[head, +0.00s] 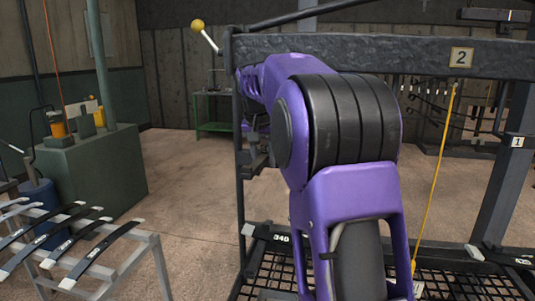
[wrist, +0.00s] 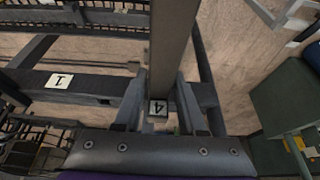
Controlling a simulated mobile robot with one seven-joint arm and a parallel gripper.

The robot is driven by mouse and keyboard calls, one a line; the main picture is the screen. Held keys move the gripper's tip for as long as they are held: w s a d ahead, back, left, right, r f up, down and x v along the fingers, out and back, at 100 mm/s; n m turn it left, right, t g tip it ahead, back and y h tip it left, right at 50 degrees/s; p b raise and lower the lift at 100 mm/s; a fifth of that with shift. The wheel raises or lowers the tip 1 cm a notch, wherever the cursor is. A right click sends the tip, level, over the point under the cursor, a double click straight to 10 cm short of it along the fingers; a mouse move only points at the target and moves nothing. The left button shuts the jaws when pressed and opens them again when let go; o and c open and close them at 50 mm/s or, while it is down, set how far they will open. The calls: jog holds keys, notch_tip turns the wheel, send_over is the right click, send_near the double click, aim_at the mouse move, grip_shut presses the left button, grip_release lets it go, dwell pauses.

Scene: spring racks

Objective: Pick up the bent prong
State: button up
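I cannot pick out a bent prong for sure in either view. In the head view my purple arm hides the middle of the scene, and my gripper is out of sight there. In the wrist view my gripper (wrist: 160,82) has its two dark fingers apart, with nothing clearly held. A grey beam (wrist: 176,35) and a plate marked 4 (wrist: 158,108) show in line with the gap. I cannot tell whether the beam is between the fingers or beyond them.
Curved black bars (head: 100,252) lie on a grey stand at left.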

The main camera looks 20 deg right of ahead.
grip_shut()
jog(key=shift+r, duration=0.15)
